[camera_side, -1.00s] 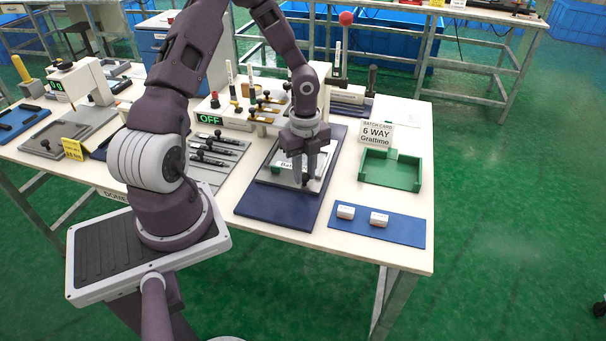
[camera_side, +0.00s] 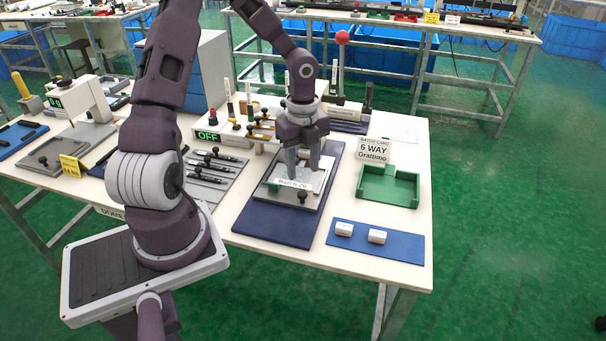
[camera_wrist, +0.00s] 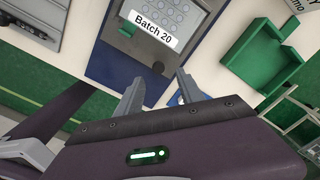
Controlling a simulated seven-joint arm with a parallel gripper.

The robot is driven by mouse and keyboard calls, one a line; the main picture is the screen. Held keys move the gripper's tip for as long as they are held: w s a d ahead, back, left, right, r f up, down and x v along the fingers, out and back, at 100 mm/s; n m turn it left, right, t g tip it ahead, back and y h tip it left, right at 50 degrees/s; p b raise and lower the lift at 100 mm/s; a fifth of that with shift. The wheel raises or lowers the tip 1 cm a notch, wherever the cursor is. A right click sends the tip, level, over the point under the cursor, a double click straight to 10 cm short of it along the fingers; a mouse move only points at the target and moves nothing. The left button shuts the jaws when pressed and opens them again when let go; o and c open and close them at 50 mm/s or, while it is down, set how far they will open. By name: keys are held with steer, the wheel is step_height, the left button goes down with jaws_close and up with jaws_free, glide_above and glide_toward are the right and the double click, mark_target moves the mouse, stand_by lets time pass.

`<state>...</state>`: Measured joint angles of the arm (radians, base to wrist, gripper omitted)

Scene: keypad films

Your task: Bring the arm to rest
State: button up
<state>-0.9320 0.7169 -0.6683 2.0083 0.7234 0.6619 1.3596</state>
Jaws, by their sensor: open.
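My gripper (camera_side: 307,168) is open and empty above the grey fixture plate (camera_side: 273,205) on the dark blue mat (camera_side: 265,228). It also shows in the wrist view (camera_wrist: 159,84), its two fingers apart with nothing between them. A white label reading "Batch 20" (camera_wrist: 157,33) lies on the keypad with round keys (camera_wrist: 172,12). The label (camera_side: 296,184) also shows in the side view, just below the fingertips. The fingers hide part of the fixture in the side view.
An open green tray (camera_side: 388,196) stands to the right, with a "6 WAY Grattimo" card (camera_side: 374,151) behind it. Two white blocks (camera_side: 377,236) lie on a blue mat (camera_side: 400,249) at the front. A red-knobbed lever (camera_side: 342,38) and an "OFF" display (camera_side: 207,135) stand behind.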

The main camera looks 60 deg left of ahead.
steer(key=s+d+r+n+t+y, duration=0.1)
steer(key=s+d+r+n+y, duration=0.15)
steer(key=d+r+n, duration=0.35)
steer(key=s+d+r+n+t+y, duration=0.1)
steer(key=s+r+n, duration=0.25)
steer(key=r, duration=0.55)
steer(key=s+d+r+n+t+h, duration=0.3)
steer(key=s+d+r+n, duration=0.3)
steer(key=s+d+n, duration=0.2)
steer(key=s+d, duration=0.1)
steer(key=s, duration=0.1)
steer(key=shift+s+d+r+t, duration=0.2)
steer(key=shift+s+d+t, duration=0.05)
steer(key=shift+s+t, duration=0.05)
